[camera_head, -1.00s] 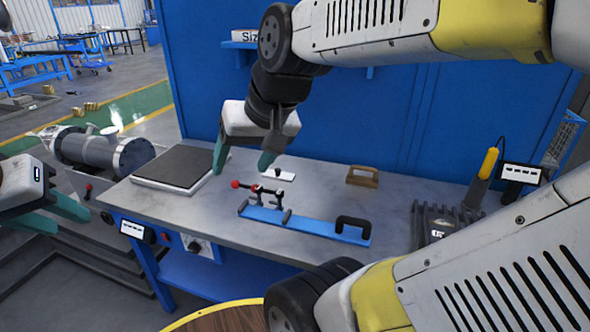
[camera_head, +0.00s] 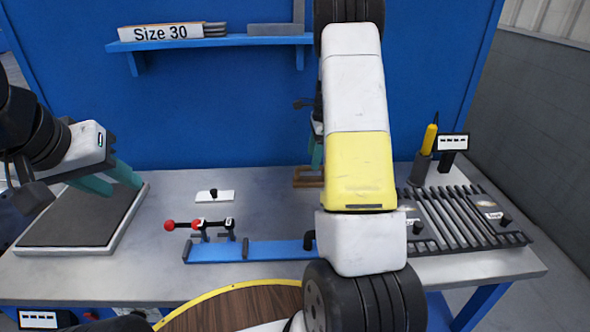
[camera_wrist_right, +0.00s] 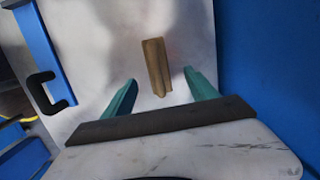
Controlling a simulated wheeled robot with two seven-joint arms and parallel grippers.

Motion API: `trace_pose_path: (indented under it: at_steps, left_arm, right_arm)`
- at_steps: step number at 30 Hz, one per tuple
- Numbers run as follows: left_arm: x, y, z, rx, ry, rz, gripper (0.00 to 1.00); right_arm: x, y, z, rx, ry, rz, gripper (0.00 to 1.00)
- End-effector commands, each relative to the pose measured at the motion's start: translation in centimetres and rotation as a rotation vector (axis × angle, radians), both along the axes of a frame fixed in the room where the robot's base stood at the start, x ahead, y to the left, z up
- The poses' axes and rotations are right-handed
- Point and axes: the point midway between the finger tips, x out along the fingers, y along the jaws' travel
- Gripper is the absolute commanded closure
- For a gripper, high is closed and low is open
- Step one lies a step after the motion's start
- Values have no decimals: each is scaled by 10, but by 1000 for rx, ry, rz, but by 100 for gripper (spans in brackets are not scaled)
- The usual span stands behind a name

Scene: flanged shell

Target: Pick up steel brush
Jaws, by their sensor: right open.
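A wooden block-shaped piece, which looks like the steel brush (camera_head: 305,182), lies on the grey workbench (camera_head: 265,205) near the blue back wall; my right arm partly covers it. In the right wrist view the brush (camera_wrist_right: 156,66) lies between the two teal fingers of my right gripper (camera_wrist_right: 160,77), apart from both. My right gripper (camera_head: 316,155) is open and mostly hidden behind its arm in the head view. Its height above the brush is hard to tell. My left gripper (camera_head: 110,180) is open and empty above the dark pad at the left.
A blue clamp fixture (camera_head: 250,251) with red-knobbed levers lies in front of the brush. A small white plate (camera_head: 214,196) is at left. A slotted grey rack (camera_head: 460,215) and a yellow-handled tool (camera_head: 430,138) in a holder stand at right. A shelf (camera_head: 220,41) hangs above.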

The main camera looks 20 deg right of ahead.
Motion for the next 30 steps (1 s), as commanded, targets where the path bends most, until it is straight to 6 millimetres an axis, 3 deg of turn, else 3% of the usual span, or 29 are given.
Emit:
trace_pose_path:
  at_steps: [19, 28, 30]
  left_arm:
    - [0, 0, 0, 0, 1, 0, 64]
    - [0, 0, 0, 0, 1, 0, 64]
    - [0, 0, 0, 0, 1, 0, 64]
  right_arm:
    - [-2, 13, -80, -1, 16, -29, 33]
    - [-1, 14, -85, -2, 13, -28, 33]
    - [-1, 14, -85, -2, 13, -28, 43]
